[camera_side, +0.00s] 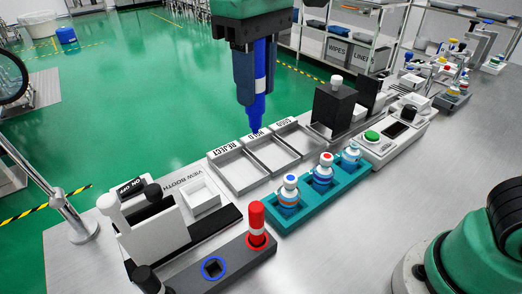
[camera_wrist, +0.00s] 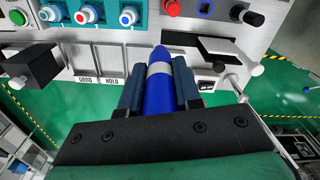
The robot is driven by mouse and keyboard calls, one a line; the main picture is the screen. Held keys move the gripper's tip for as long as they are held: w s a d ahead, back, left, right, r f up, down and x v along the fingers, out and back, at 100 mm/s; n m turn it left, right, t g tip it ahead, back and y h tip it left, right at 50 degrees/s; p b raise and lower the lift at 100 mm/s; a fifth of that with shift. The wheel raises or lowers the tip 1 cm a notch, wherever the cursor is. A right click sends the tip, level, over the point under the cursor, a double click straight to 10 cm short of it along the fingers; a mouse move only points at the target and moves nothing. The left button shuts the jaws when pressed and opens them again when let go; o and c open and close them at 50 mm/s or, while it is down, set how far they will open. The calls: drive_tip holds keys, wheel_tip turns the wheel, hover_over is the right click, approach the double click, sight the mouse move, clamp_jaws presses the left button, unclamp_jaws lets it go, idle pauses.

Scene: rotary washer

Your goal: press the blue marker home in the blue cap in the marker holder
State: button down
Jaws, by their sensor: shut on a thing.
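My gripper (camera_side: 257,92) is shut on the blue marker (camera_side: 257,112), which points tip down with a pale band near its lower part. It hangs in the air over the labelled trays, well behind and right of the marker holder (camera_side: 228,264). The blue cap (camera_side: 213,268) shows as a blue ring around a dark, empty opening in the grey holder. The wrist view shows the marker (camera_wrist: 158,95) between both fingers, and the blue cap (camera_wrist: 205,8) at the top edge, apart from the marker. The marker's upper end is hidden by my gripper.
A red marker (camera_side: 257,222) stands in the holder beside the blue cap, with a black piece (camera_side: 148,279) at the other end. A white view booth (camera_side: 155,225) stands behind the holder. A teal rack (camera_side: 318,195) with several vials lies to the right.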

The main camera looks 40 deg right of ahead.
drive_tip(key=s+a, duration=0.3)
drive_tip(key=a, duration=0.7)
drive_tip(key=shift+a+f, duration=0.1)
drive_tip(key=shift+f, duration=10.2)
drive_tip(key=shift+f, duration=0.35)
drive_tip(key=c, duration=0.5)
unclamp_jaws()
drive_tip(key=shift+c, duration=0.2)
